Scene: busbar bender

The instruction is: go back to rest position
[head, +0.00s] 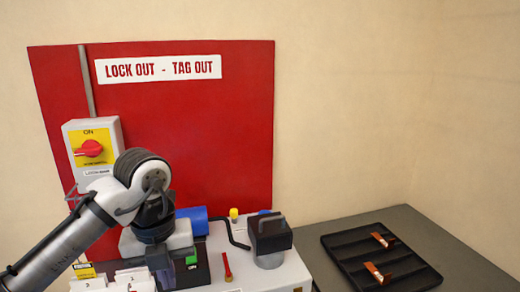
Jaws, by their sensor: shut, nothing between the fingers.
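My arm reaches in from the lower left of the head view and bends downward at a dark joint in front of the red board. My gripper (165,279) hangs low at its end, among the parts of the bender machine (290,271). It is shut and appears empty; its fingertips are small and hard to make out against the dark parts around them. The machine's grey and black block stands behind the wrist, with a green ON button (192,262) just right of the gripper. My arm hides part of the machine.
A red lock-out board (230,130) stands behind, with a switch box (91,148) and red knob. A black-topped post (269,236) and a red-handled item (227,268) are on the machine. A black tray (345,262) with two copper pieces (378,273) lies on the grey table (400,217) at right.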

